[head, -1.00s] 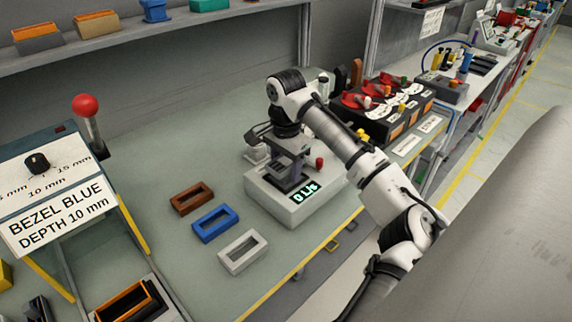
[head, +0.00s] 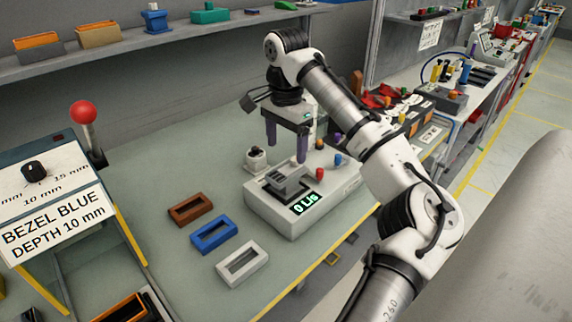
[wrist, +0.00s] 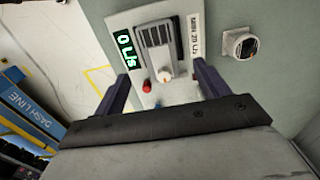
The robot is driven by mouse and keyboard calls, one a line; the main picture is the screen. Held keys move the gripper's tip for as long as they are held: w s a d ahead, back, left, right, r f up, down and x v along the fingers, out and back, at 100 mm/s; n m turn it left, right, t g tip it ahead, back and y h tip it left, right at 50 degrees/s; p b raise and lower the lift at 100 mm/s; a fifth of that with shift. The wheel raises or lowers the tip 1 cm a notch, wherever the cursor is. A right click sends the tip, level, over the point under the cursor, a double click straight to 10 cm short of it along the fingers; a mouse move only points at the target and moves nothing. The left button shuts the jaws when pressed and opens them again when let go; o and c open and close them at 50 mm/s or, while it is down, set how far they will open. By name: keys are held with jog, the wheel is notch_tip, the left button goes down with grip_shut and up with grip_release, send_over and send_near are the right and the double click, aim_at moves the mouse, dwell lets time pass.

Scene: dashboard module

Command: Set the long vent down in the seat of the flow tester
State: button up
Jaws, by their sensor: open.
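The grey, slatted long vent (head: 290,182) lies on top of the pale flow tester (head: 277,214), apparently in its seat. The tester's green display reads 0 L/s. The wrist view also shows the vent (wrist: 155,35) on the tester (wrist: 118,20), beside a label. My gripper (head: 286,157) is open and empty above the vent, its two dark fingers pointing down and apart from it. In the wrist view my gripper (wrist: 160,72) has its fingers spread to either side of the tester's middle. How fully the vent sits in the seat cannot be told.
Brown (head: 190,209), blue (head: 214,234) and white (head: 242,263) frames lie on the bench left of the tester. A small white device (head: 256,160) stands behind it. Red (head: 320,172) and blue (head: 338,159) knobs rise at its right. Bench space at the back left is clear.

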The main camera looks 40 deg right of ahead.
aim_at(286, 171)
jog(key=shift+r, duration=2.1)
